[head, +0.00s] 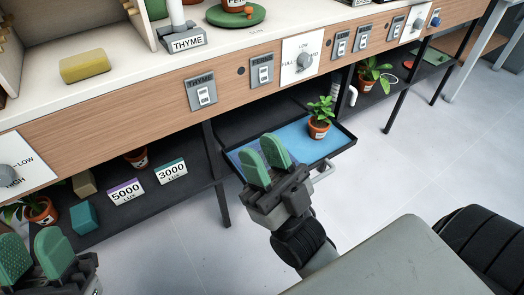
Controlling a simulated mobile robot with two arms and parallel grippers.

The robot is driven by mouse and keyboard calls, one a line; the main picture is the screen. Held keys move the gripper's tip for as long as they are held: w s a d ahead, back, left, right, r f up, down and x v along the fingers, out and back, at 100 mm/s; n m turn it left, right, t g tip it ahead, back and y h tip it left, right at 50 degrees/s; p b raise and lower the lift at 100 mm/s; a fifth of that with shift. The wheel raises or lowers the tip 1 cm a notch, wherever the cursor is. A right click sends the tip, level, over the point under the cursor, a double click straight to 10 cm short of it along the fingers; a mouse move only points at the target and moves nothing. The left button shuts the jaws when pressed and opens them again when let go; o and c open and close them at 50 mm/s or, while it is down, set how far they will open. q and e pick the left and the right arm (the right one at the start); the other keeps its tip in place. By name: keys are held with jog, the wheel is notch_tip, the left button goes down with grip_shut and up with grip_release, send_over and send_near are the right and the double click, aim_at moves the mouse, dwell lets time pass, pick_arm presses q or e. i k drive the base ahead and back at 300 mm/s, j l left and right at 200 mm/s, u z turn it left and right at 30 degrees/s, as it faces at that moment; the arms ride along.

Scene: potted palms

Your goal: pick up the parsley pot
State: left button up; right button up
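A small leafy plant in a terracotta pot (319,129) stands upright at the right end of a dark tray with a blue mat (300,141), below the counter. Its small white label is too small to read, so I cannot tell whether it is the parsley pot. My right gripper (265,158), with green finger pads, is in front of the tray's left part. Its fingers are apart with nothing seen between them, left of the pot and not touching it. My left gripper (34,257) is at the bottom left corner, its fingers apart and empty.
Other potted plants stand on the lower shelf at left (41,211) and further right (366,83). The 5000 (126,192) and 3000 (171,172) signs are on that shelf. The wooden counter front (130,115) overhangs it. Dark legs support the shelf.

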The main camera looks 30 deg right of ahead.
aim_at(319, 126)
jog(key=z, duration=0.9)
